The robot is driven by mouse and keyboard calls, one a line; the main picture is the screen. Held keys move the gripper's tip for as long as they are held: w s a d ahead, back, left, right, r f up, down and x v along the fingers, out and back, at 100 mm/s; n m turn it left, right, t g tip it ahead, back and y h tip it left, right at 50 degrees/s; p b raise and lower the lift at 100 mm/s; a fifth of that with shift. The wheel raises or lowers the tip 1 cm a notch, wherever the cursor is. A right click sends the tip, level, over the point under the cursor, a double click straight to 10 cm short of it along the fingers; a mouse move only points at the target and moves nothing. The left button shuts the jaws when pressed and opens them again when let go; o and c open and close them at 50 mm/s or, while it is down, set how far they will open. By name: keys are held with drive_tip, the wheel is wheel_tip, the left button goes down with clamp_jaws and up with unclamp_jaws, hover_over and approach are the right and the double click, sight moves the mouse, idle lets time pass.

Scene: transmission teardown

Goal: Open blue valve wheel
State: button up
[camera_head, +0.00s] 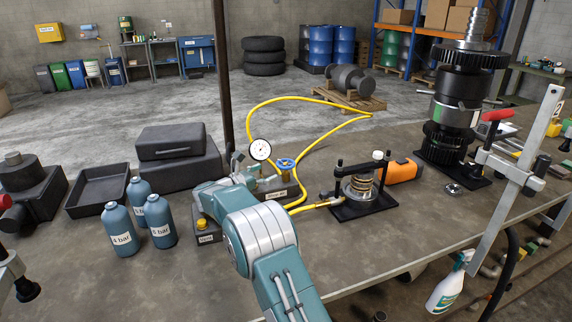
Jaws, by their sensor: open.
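The blue valve wheel (286,164) sits on a small fitting behind my arm, just right of the round white pressure gauge (260,149). Yellow hose (303,164) runs close beside the wheel. My teal and grey arm reaches up from the bottom middle. My gripper (238,162) is small and partly hidden at the arm's far end, left of the gauge. It is open and appears apart from the wheel. The arm hides part of the valve's base.
Three blue-grey bottles (139,216) stand left of my arm, near a black tray (98,189) and a dark case (172,156). A tall black gear assembly (455,105) stands farther right.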

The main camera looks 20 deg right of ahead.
sight(293, 160)
drive_tip(key=x, duration=0.8)
drive_tip(key=shift+d, duration=0.1)
drive_tip(key=c, duration=0.8)
